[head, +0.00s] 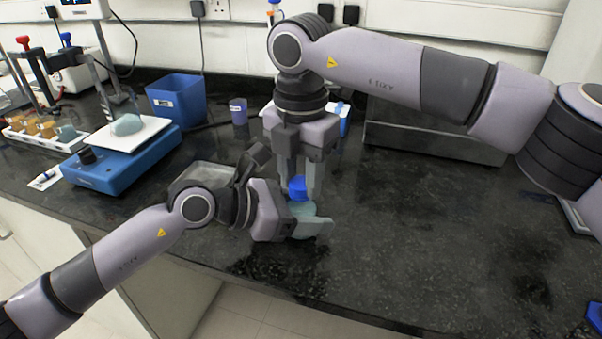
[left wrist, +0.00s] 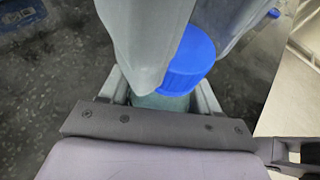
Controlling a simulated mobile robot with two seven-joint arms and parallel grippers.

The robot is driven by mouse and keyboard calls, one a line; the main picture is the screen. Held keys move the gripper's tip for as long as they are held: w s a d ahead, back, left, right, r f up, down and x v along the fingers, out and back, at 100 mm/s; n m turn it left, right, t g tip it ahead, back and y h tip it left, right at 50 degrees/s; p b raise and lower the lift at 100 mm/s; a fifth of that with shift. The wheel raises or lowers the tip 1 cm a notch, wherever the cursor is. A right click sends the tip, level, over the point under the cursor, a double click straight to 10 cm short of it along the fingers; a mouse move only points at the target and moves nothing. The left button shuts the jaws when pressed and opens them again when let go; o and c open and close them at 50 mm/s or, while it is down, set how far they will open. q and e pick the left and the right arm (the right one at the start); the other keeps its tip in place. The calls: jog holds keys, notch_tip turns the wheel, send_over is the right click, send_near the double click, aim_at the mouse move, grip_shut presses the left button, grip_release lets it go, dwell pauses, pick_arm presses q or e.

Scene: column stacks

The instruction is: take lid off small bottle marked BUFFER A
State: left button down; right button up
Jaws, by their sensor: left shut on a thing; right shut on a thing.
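A small bottle with a pale teal body (head: 301,208) stands near the front of the dark bench, with a blue lid (head: 298,188) at its top. My left gripper (head: 306,225) comes in from the side and is shut on the bottle body. My right gripper (head: 299,183) points down from above and is shut on the blue lid. In the left wrist view the lid (left wrist: 190,62) sits over the bottle body (left wrist: 160,101), beside the right gripper's grey fingers. I cannot tell whether the lid still touches the bottle. No label writing is readable.
A blue stirrer or balance (head: 120,160) with a white top stands at the left. Behind are a blue bin (head: 177,98) and a small blue-purple cup (head: 238,111). A grey tray (head: 205,174) lies behind my left wrist. The bench at the right is mostly clear.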

jog(key=o, duration=1.2)
jog(key=shift+c, duration=0.2)
jog(key=shift+r, duration=2.3)
jog(key=shift+c, duration=0.5)
notch_tip(320, 180, up, 3)
jog(key=m, duration=0.5)
jog(key=shift+r, duration=0.1)
jog(key=shift+m, duration=0.3)
jog(key=shift+f, duration=3.95)
